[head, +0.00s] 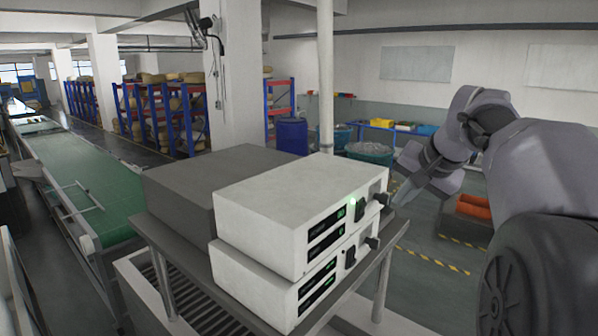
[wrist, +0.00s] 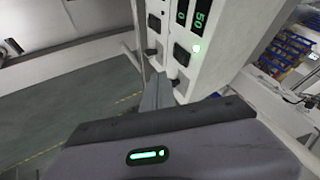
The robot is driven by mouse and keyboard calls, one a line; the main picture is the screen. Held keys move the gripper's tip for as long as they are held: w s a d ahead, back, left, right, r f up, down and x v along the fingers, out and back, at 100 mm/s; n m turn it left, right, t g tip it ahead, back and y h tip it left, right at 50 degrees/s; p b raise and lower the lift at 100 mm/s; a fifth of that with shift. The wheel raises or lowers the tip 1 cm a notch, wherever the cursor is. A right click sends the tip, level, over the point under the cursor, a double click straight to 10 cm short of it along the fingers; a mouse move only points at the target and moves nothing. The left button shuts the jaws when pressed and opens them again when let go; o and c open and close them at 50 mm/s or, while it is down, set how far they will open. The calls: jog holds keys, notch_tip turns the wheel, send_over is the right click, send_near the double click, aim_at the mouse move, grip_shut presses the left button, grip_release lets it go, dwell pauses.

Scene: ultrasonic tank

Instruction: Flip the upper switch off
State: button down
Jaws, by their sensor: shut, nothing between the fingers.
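Two white power units are stacked on a stand in the head view. The upper unit (head: 290,190) has two dark displays, a lit green light (head: 351,201), a black switch (head: 360,211) and a black knob (head: 381,198) on its front. In the wrist view the upper switch (wrist: 181,54) sits beside the lit green light (wrist: 196,48). My gripper (head: 400,193) is just right of the upper unit's front, fingers pointing at it. In the wrist view the gripper's fingers (wrist: 159,80) are shut and empty, below the switch. I cannot tell whether they touch the panel.
The lower unit (head: 262,284) has its own switch (head: 350,257) and knob (head: 372,243) close beneath. A dark grey box (head: 170,190) stands behind the units. A green conveyor (head: 85,180) runs at left.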

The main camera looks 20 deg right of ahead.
jog(key=shift+s+d+r, duration=0.15)
jog(key=shift+d+r, duration=0.1)
jog(key=shift+d, duration=0.1)
jog(key=p, duration=0.2)
send_near(362, 211)
jog(key=d+x, duration=0.1)
jog(key=x, duration=0.6)
jog(key=shift+s+d, duration=0.15)
jog(key=shift+d, duration=0.15)
jog(key=shift+a+r, duration=0.1)
jog(key=shift+a, duration=0.05)
jog(key=shift+r, duration=0.15)
